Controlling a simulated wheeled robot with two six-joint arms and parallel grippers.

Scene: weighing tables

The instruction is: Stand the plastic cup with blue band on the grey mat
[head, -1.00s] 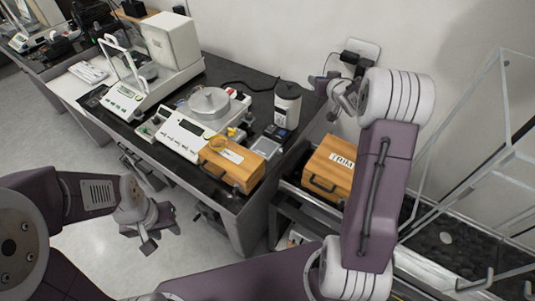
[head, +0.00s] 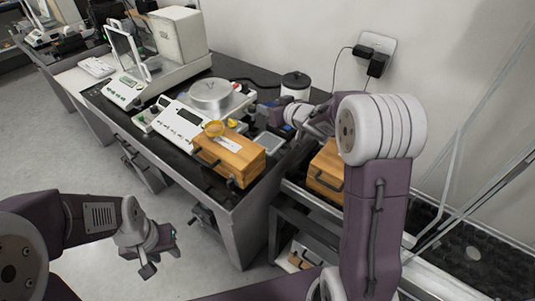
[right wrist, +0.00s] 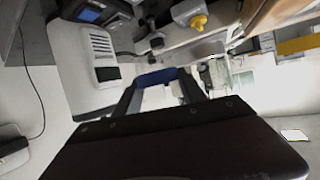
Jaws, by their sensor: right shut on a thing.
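My right gripper (head: 279,112) is over the right end of the dark weighing table (head: 240,68), in front of the white jar. In the right wrist view its two fingers (right wrist: 160,88) are shut on the plastic cup with blue band (right wrist: 157,77). The blue band shows between the fingertips, and the gripper body hides part of the cup. In the head view I cannot make out the cup clearly. My left gripper (head: 160,255) is open and empty, low at the left in front of the table. I cannot pick out the grey mat with certainty.
A white jar with dark lid (head: 295,86), a balance with a round pan (head: 210,95) and a wooden case (head: 229,158) crowd the table near my right gripper. A second wooden case (head: 326,172) stands on the lower cart at right. A boxy balance (head: 180,38) stands further left.

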